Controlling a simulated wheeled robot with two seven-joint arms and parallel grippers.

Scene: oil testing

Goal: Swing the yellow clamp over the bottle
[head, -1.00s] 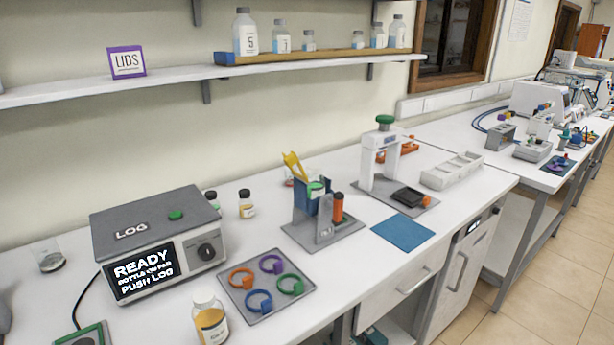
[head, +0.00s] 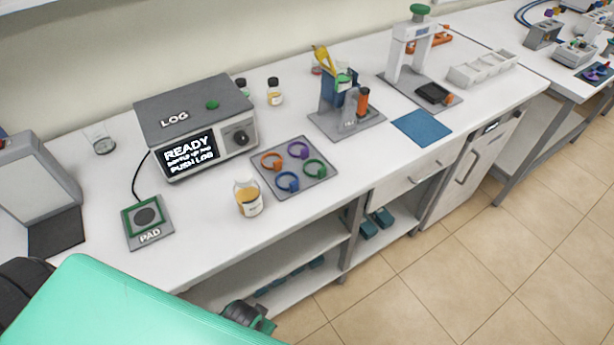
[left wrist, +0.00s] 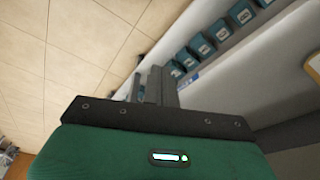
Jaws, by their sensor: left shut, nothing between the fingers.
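The yellow clamp (head: 322,60) is raised and tilted up at the top of the blue holder (head: 328,92), clear of the bottle. A bottle with a green ring or lid (head: 343,80) shows at the holder, mostly hidden by it. The holder stands on a grey base plate (head: 362,125) beside an orange-topped post. My left gripper (left wrist: 152,85) shows in the left wrist view, its fingers together and empty. It points along the shelving below the bench, far from the clamp. My right gripper is not in view.
A bottle of amber liquid (head: 248,198) stands near the bench's front edge, beside a tray of coloured rings (head: 290,190). The log box (head: 190,125) and its pad (head: 147,222) are at left. A white press (head: 412,50) stands right of the holder.

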